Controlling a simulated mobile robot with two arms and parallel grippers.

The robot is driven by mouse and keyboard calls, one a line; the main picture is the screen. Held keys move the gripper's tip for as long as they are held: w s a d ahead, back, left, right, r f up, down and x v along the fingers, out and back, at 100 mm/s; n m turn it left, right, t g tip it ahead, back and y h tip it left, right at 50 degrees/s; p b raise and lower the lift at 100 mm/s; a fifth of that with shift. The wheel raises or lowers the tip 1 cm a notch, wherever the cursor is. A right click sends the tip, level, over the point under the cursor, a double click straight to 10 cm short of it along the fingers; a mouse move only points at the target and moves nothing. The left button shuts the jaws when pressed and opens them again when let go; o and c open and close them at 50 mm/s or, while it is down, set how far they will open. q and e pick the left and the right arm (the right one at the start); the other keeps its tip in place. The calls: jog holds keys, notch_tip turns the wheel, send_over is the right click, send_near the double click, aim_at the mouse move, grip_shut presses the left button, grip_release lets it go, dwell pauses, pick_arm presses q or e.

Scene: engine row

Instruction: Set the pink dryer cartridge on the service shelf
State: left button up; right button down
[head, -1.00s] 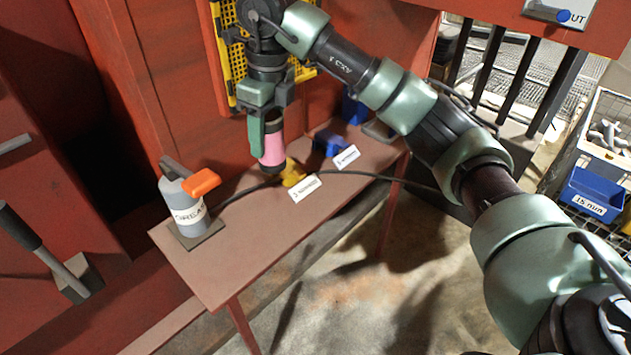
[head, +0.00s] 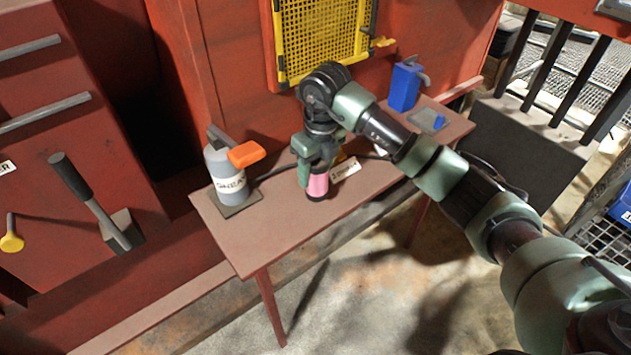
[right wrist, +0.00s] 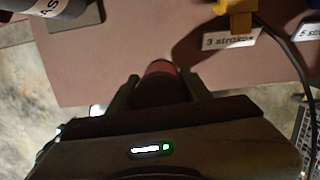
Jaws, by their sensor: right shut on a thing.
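The pink dryer cartridge (head: 317,184) has a dark lower end and hangs upright in my right gripper (head: 316,173). The gripper is shut around its upper part. The cartridge is over the service shelf (head: 276,232), a narrow red-brown table, between the grease can and a white label. I cannot tell whether its lower end touches the shelf. In the right wrist view, the cartridge's reddish end (right wrist: 160,68) shows between the two fingers, near the shelf edge. My left gripper is not in view.
The grease can (head: 226,178) with an orange handle stands on a dark pad at the shelf's left. A yellow part (right wrist: 236,8) and labels lie beyond the cartridge. A blue item (head: 404,86) stands at the far right end. A black cable crosses the shelf.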

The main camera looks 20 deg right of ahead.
aim_at(315, 185)
notch_tip(315, 185, down, 4)
jog(key=shift+r+p, duration=0.1)
jog(key=shift+p, duration=0.2)
jog(key=shift+f, duration=0.3)
jog(key=shift+f, duration=0.25)
jog(key=c, duration=0.7)
grip_release()
jog(key=shift+r, duration=0.1)
jog(key=shift+o, duration=0.2)
